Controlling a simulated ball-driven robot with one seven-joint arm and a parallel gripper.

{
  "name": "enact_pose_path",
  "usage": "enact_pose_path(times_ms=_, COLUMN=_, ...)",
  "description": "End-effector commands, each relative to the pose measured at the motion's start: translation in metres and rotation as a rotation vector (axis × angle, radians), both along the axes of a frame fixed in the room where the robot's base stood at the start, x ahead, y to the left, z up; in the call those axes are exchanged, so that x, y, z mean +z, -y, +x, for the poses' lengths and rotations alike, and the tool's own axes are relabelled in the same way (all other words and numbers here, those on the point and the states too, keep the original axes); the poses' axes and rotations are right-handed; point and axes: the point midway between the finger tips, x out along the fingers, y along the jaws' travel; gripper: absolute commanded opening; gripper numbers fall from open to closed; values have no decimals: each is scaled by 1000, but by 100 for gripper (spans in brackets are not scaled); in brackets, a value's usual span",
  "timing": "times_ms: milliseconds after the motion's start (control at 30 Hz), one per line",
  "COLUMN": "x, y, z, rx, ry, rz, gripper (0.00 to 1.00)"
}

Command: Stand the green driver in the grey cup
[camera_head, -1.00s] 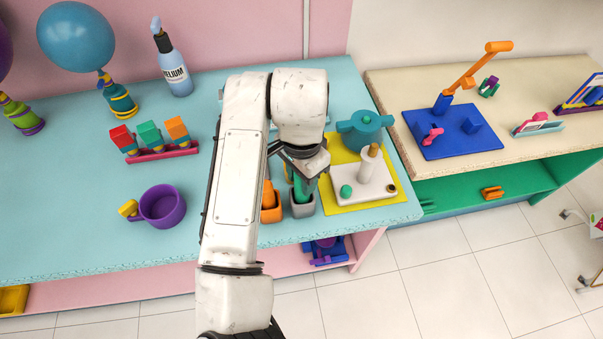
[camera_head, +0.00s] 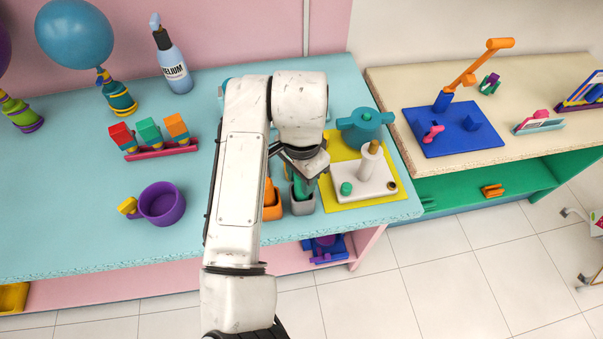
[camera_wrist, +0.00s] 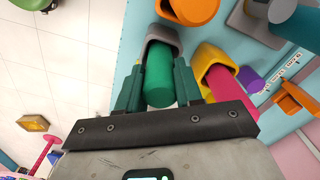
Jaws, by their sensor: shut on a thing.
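The green driver (camera_head: 302,188) is held by my gripper (camera_head: 306,172), with its lower end at the mouth of the grey cup (camera_head: 302,207) near the table's front edge. In the wrist view the fingers (camera_wrist: 158,88) are shut on both sides of the thick green driver handle (camera_wrist: 159,75). The grey cup (camera_wrist: 152,40) rim shows around the far part of the handle, so the driver appears to be inside it. The cup's floor and the driver's tip are hidden.
An orange cup (camera_head: 271,211) stands just left of the grey cup. A yellow cup (camera_wrist: 208,58) is close by in the wrist view. A yellow mat (camera_head: 344,206) with a white block (camera_head: 352,190) lies to the right. A purple mug (camera_head: 163,207) stands further left.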

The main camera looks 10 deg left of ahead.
Motion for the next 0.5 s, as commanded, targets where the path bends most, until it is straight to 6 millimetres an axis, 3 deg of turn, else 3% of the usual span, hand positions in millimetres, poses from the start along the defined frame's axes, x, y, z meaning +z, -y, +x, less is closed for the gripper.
enact_pose_path(times_ms=167, x=-4, y=0, z=0, rx=0, ry=0, rz=0, gripper=0)
enact_pose_path(times_ms=200, x=-3, y=0, z=0, rx=0, ry=0, rz=0, gripper=39)
enact_pose_path(times_ms=500, x=-3, y=0, z=0, rx=0, ry=0, rz=0, gripper=65)
